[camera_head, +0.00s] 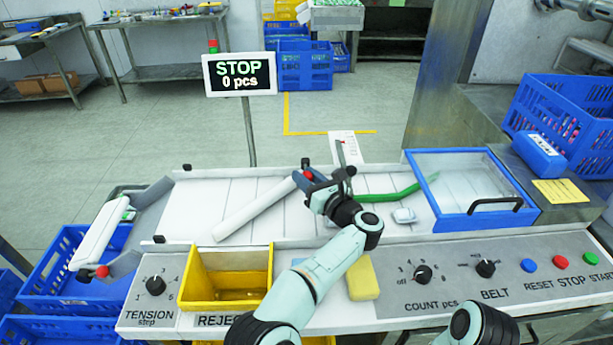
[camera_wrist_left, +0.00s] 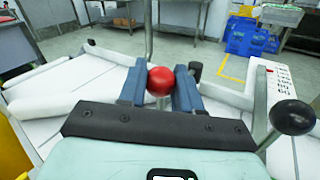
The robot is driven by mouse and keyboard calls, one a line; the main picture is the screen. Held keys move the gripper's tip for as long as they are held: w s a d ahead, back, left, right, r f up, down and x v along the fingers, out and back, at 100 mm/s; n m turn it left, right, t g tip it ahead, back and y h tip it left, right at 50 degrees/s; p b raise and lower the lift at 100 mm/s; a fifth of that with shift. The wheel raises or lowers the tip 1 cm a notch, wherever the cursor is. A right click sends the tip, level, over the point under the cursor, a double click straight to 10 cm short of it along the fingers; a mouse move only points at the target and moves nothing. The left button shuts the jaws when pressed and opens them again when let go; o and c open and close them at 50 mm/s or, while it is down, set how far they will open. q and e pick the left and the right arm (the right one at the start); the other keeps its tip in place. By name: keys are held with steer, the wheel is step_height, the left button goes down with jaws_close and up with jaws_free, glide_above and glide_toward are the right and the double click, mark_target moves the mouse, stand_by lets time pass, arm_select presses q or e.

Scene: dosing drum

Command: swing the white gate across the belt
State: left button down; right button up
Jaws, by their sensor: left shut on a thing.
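The white gate (camera_head: 252,208) is a long white bar lying slantwise over the white belt (camera_head: 200,195), its near-left end close to the front rail and its other end at my gripper. A red ball knob (camera_wrist_left: 160,82) sits between the blue fingers of my left gripper (camera_head: 312,177), which is shut on it. In the head view the knob (camera_head: 307,174) shows just at the fingertips. The gripper hides the gate's far end. My right gripper is out of view.
A blue-framed clear cover (camera_head: 420,195) stands over the belt at right. A green curved guide (camera_head: 400,192) and a small clear piece (camera_head: 404,215) lie beside my gripper. A yellow reject bin (camera_head: 228,278), yellow block (camera_head: 362,278) and control knobs line the front. The display (camera_head: 240,75) reads STOP, 0 pcs.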

arm_select(q)
steer(key=shift+d+r, duration=0.1)
steer(key=shift+d, duration=0.1)
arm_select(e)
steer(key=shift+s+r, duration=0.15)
arm_select(q)
steer(key=c, duration=0.8)
jaws_free()
steer(key=shift+y, duration=0.3)
steer(key=b+v, duration=0.1)
steer(key=v, duration=1.2)
steer(key=shift+s+d+r, duration=0.1)
steer(key=shift+s+r, duration=0.05)
steer(key=shift+s, duration=0.05)
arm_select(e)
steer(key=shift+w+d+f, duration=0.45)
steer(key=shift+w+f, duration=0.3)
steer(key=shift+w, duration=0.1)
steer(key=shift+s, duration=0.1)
